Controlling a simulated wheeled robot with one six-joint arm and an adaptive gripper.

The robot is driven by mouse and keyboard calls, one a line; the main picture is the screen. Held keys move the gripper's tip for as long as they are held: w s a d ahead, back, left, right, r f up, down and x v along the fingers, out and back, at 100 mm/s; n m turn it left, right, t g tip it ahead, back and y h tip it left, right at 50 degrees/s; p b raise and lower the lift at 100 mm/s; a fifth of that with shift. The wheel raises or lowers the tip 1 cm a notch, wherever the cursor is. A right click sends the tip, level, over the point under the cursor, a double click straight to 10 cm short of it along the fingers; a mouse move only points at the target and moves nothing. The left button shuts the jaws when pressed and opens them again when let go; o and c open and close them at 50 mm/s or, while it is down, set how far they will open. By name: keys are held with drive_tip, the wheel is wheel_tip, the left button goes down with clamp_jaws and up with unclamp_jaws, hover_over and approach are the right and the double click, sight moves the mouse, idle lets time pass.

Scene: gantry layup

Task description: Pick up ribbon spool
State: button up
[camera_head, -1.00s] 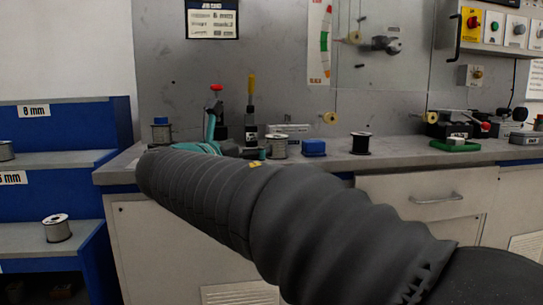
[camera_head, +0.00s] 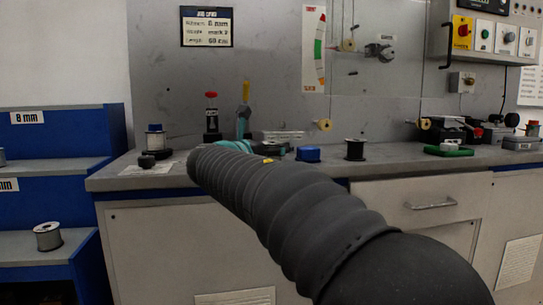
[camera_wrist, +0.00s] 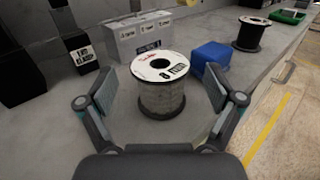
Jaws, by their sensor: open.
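A ribbon spool (camera_wrist: 162,84) with a white top marked 8 and a grey wound body stands upright on the grey worktop in the wrist view. My gripper (camera_wrist: 160,104) is open, with one finger on each side of the spool. Gaps show between the fingers and the spool, and nothing is held. In the head view my dark sleeved arm reaches over the worktop (camera_head: 125,180) and hides this spool and most of the gripper.
A blue block (camera_wrist: 212,58) stands close right of the spool, with a grey labelled box (camera_wrist: 140,38) behind. A dark spool (camera_wrist: 250,34) stands farther right. Levers (camera_head: 212,120) and a blue-topped spool (camera_head: 155,138) stand left. Blue shelves (camera_head: 60,140) hold another spool (camera_head: 48,236).

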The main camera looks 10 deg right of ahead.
drive_tip(key=shift+x, duration=1.25)
drive_tip(key=c, duration=1.3)
drive_tip(key=shift+c, duration=0.7)
drive_tip(key=shift+r, duration=0.1)
